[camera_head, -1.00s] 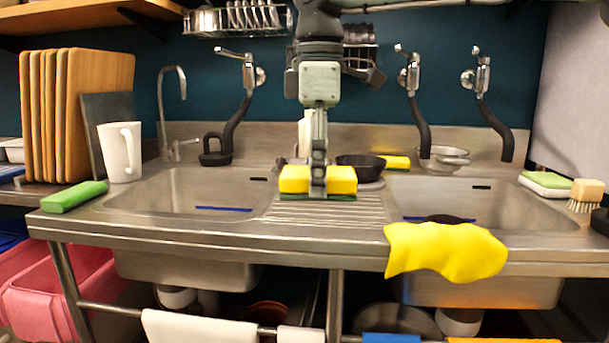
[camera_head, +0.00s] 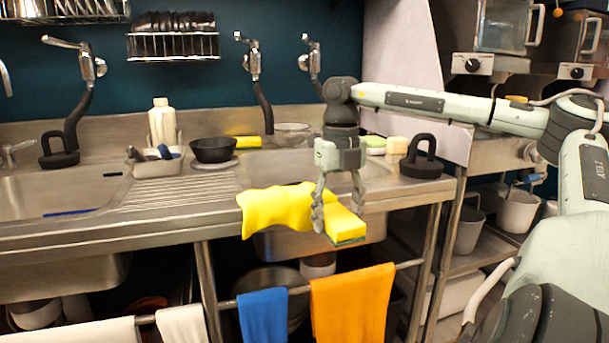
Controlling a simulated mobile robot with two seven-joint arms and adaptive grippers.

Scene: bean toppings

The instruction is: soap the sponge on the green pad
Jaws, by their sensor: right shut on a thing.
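My right gripper (camera_head: 338,217) points down and is shut on a yellow sponge with a dark green underside (camera_head: 345,228). It holds the sponge in the air by the front edge of the right sink, tilted. The gripper partly hides the sponge. A green-topped white pad (camera_head: 375,142) lies on the counter behind the gripper, with a pale block (camera_head: 397,145) beside it; its details are too small to tell. A cream bottle (camera_head: 163,123) stands at the back of the counter. My left gripper is not in view.
A yellow cloth (camera_head: 272,208) hangs over the front edge of the right sink, close to the sponge. A black bowl (camera_head: 214,149) and a small tray (camera_head: 155,165) stand behind the ribbed drainboard (camera_head: 180,195). A black-handled object (camera_head: 422,160) stands at the counter's right end.

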